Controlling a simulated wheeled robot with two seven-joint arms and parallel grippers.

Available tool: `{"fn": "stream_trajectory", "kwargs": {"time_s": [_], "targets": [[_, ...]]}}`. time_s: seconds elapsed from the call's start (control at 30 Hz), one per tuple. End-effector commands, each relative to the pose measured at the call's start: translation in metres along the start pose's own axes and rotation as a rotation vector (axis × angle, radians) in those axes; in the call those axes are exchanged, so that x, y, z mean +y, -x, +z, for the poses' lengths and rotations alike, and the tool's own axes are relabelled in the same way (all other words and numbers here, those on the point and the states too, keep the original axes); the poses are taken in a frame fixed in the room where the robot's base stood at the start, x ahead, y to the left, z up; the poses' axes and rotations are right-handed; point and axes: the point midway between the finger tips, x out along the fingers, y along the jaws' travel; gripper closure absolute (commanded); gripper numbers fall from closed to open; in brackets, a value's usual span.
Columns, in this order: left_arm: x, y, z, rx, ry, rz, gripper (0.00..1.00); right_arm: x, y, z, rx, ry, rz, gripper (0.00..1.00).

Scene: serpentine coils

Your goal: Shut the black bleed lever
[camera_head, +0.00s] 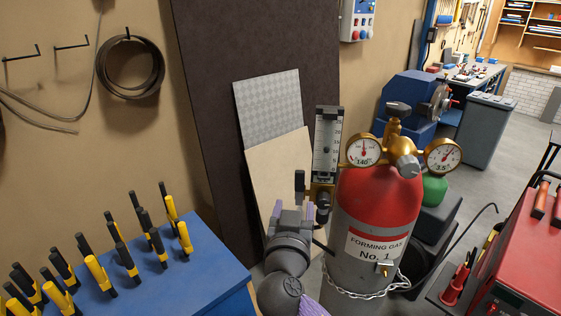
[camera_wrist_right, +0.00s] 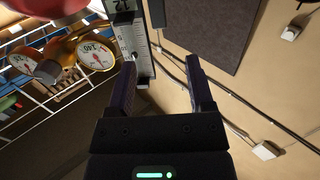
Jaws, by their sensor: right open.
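A red and grey gas cylinder (camera_head: 375,215) labelled "FORMING GAS No. 1" stands right of centre, with a brass regulator and two dial gauges. A flow meter (camera_head: 326,150) with a clear scale stands upright at its left; it also shows in the wrist view (camera_wrist_right: 140,48). A black upright handle (camera_head: 299,186), which looks like the bleed lever, sits at the meter's lower left. My right gripper (camera_head: 294,207) is just below this handle, open and empty, apart from it as far as I can tell. In the wrist view its fingers (camera_wrist_right: 161,75) are spread. My left gripper is out of view.
A blue bench (camera_head: 190,283) with several yellow and black pliers stands at lower left. A chain (camera_head: 362,294) loops round the cylinder. Panels (camera_head: 268,110) lean on the wall behind my gripper. A red machine (camera_head: 530,250) stands at the right.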

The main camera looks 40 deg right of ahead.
Motion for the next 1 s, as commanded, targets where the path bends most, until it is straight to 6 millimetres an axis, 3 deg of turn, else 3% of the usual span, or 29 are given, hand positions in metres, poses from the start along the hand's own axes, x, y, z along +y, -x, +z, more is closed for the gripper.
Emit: {"fn": "stream_trajectory", "kwargs": {"time_s": [0.3,0.5,0.87,1.0], "targets": [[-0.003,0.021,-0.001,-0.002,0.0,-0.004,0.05,0.0,-0.06,-0.003,0.004,0.003,0.001,0.32],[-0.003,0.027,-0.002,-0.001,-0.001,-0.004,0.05,0.0,-0.09,0.0,0.003,0.002,0.0,0.32],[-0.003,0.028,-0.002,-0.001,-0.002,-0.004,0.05,0.0,-0.098,0.002,0.0,0.0,-0.001,0.32],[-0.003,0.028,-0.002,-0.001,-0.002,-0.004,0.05,0.0,-0.097,0.002,0.0,0.0,-0.002,0.6]]}}
